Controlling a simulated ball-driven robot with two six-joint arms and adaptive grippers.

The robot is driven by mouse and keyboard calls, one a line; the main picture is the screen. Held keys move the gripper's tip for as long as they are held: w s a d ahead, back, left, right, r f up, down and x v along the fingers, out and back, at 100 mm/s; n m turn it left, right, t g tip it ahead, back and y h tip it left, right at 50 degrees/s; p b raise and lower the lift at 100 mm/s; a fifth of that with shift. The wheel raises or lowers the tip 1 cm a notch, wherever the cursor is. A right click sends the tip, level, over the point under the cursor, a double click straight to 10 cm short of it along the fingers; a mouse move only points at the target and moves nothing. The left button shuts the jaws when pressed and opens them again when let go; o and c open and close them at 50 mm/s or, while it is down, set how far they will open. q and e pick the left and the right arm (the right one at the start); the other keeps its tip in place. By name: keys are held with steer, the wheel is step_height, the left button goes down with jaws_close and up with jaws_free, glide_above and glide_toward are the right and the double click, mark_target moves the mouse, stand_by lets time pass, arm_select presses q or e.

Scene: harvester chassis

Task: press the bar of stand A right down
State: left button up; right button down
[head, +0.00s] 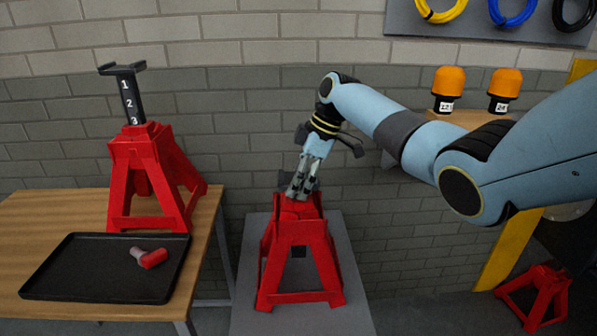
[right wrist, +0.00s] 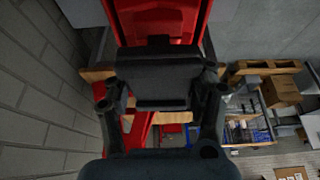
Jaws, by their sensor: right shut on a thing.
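A red jack stand (head: 292,262) stands on a grey pedestal in the middle of the head view. My right gripper (head: 300,188) points down at its top and is shut on the dark head of its bar (right wrist: 160,80), which shows between the fingers in the right wrist view. The gripper hides most of that bar in the head view. A second red jack stand (head: 148,175) stands at the left, its dark bar (head: 130,97) raised and marked 1, 2, 3. I cannot read a letter on either stand. My left gripper is not in view.
The left stand is on a wooden table (head: 52,208) with a black tray (head: 90,282) holding a red-and-grey part (head: 150,258). Orange-capped items (head: 449,82) sit on a shelf at right. Another red stand (head: 538,293) is low at the right. A brick wall is behind.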

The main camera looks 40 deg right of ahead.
steer(key=shift+s+f, duration=0.1)
steer(key=shift+f, duration=0.1)
steer(key=c, duration=0.9)
jaws_free()
steer(key=o, duration=0.5)
steer(key=shift+r, duration=0.15)
steer(key=v, duration=1.1)
steer(key=shift+d+r, duration=0.15)
steer(key=shift+r, duration=0.15)
